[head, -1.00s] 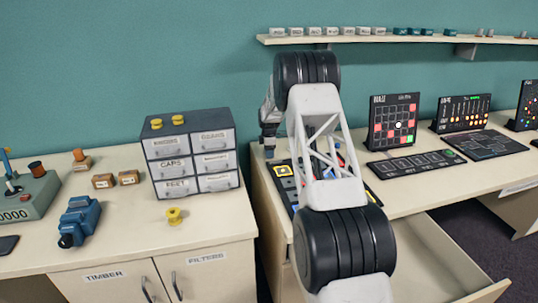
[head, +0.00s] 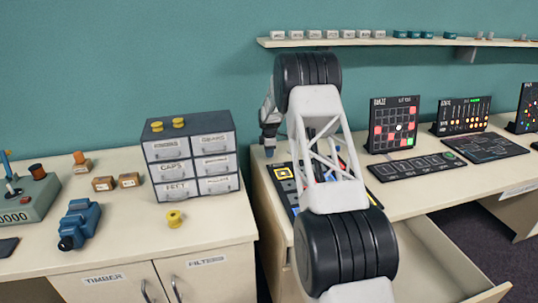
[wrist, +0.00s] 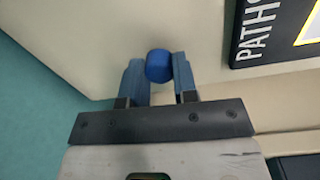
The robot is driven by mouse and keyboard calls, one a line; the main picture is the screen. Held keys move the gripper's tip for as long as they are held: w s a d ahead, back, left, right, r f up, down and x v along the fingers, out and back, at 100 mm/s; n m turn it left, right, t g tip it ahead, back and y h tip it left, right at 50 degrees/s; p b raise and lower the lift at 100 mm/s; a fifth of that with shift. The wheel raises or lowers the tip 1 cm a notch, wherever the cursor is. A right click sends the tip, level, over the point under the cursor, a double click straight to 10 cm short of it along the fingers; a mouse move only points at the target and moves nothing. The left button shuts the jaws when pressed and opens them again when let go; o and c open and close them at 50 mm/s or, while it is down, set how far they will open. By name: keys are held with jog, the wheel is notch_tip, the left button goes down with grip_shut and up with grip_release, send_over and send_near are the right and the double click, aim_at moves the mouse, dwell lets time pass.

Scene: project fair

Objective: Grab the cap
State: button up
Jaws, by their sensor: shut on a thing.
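A small, rounded blue cap (wrist: 158,67) sits between the two blue-grey fingers of my gripper (wrist: 158,75) in the wrist view. Both fingers touch its sides, so the gripper is shut on it. In the head view my gripper (head: 269,140) points down at the left end of the right-hand desk, and a bit of blue (head: 269,152) shows at its tips. I cannot tell whether the cap is still touching the desk top.
A dark board (wrist: 270,35) lettered PATHS lies to the right in the wrist view. In the head view a grey drawer cabinet (head: 192,160) stands on the left counter, with a gap between counter and desk. A shelf (head: 370,41) runs along the wall above.

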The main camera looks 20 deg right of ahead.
jog(key=shift+r, duration=0.9)
jog(key=shift+s+r, duration=0.15)
jog(key=shift+r, duration=0.2)
jog(key=s, duration=0.5)
jog(key=s+a+r, duration=0.1)
jog(key=s, duration=0.9)
jog(key=shift+s+a+r, duration=0.2)
jog(key=shift+s+a, duration=0.1)
jog(key=shift+a, duration=0.05)
